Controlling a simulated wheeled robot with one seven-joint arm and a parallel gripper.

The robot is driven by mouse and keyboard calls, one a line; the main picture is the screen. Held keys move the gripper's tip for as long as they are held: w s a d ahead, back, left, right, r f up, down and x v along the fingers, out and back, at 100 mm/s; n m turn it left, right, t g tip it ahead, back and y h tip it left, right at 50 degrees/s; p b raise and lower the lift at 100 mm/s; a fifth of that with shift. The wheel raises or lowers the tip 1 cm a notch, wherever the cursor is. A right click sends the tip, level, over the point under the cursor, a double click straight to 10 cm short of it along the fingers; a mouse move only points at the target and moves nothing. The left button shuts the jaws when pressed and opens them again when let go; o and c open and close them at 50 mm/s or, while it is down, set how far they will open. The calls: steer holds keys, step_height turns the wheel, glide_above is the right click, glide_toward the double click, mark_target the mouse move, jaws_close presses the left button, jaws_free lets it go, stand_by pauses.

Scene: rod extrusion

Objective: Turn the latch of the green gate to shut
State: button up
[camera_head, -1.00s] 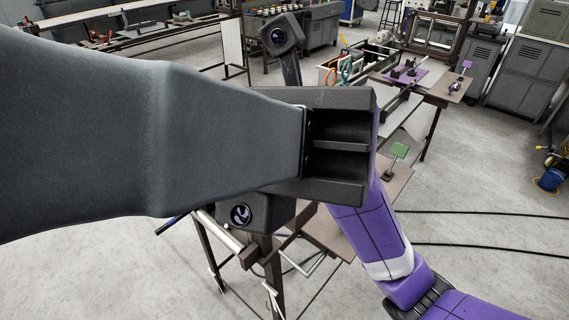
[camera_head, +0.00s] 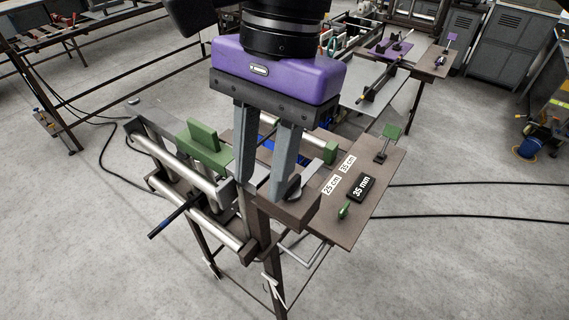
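A green block-shaped part (camera_head: 204,143) stands on the metal frame of the bench, left of my gripper; I take it for part of the green gate. A small green lever (camera_head: 344,210) sits on the brown plate to the right, near the labels. Which green part is the latch, and how it is turned, I cannot tell. My gripper (camera_head: 264,192) points down over the bench, with a clear gap between its two grey fingers. It is open and appears empty. The fingers hide part of the bench behind them, including part of a blue piece (camera_head: 266,143).
A dark rod with a blue end (camera_head: 172,218) sticks out at the front left. Silver rollers (camera_head: 180,168) cross the frame. Open floor lies left and right of the bench.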

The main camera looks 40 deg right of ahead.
mark_target(291, 182)
steer(key=d+h, duration=0.1)
steer(key=d, duration=0.1)
steer(key=w+d, duration=0.1)
steer(key=w+d+h, duration=0.1)
steer(key=d, duration=0.1)
steer(key=shift+d+r+m+t+h, duration=0.2)
steer(key=shift+d+m+t+h, duration=0.1)
steer(key=shift+d+f, duration=0.1)
steer(key=shift+d, duration=0.05)
step_height(291, 182, down, 8)
steer(key=b, duration=0.4)
steer(key=shift+r+b, duration=0.2)
steer(key=shift+b, duration=0.2)
steer(key=shift+c, duration=0.2)
jaws_close()
